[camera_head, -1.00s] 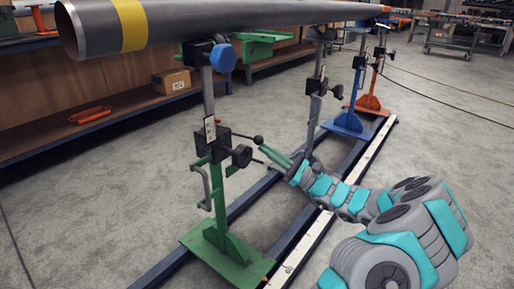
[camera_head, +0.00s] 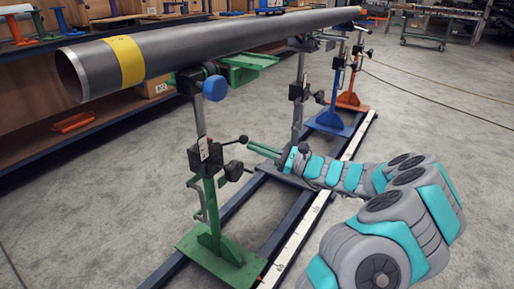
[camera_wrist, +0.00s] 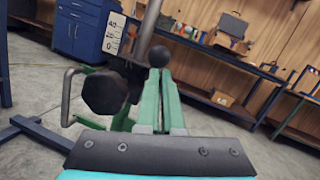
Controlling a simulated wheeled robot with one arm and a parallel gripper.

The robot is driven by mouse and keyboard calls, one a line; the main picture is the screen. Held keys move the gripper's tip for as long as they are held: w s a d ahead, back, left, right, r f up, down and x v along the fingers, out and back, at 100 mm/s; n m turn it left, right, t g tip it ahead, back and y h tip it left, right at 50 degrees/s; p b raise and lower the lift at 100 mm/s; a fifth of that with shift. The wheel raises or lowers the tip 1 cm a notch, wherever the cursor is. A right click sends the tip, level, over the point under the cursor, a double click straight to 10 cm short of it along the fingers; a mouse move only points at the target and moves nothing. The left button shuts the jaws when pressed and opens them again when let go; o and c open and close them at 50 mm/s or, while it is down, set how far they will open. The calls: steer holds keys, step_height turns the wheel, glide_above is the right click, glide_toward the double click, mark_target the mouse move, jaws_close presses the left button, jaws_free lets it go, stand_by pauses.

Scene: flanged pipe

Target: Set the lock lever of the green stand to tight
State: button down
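The green stand (camera_head: 210,226) stands upright at the near end of the pipe, with a black clamp block on its post. Its lock lever (camera_head: 229,142) sticks out to the right from the block and ends in a black ball knob (camera_head: 243,139). A bulkier black knob (camera_head: 233,170) sits just below. My gripper (camera_head: 251,145) is right of the lever, its green fingers pointing at the ball. In the wrist view the fingers (camera_wrist: 158,72) lie close together, with nothing seen between them. The ball (camera_wrist: 158,55) shows just beyond their tips; whether they touch is unclear.
The steel pipe (camera_head: 210,44) with a yellow band runs overhead across the stands. Blue (camera_head: 333,122) and orange (camera_head: 351,101) stands are farther back. A floor rail (camera_head: 290,250) runs beneath my arm. Open floor (camera_head: 440,140) lies to the right.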

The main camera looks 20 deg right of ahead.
steer(key=shift+r, duration=0.2)
steer(key=s+d+f+b, duration=0.1)
steer(key=s+d+f, duration=0.5)
steer(key=d, duration=0.3)
steer(key=shift+s+d, duration=0.25)
steer(key=shift+s, duration=0.35)
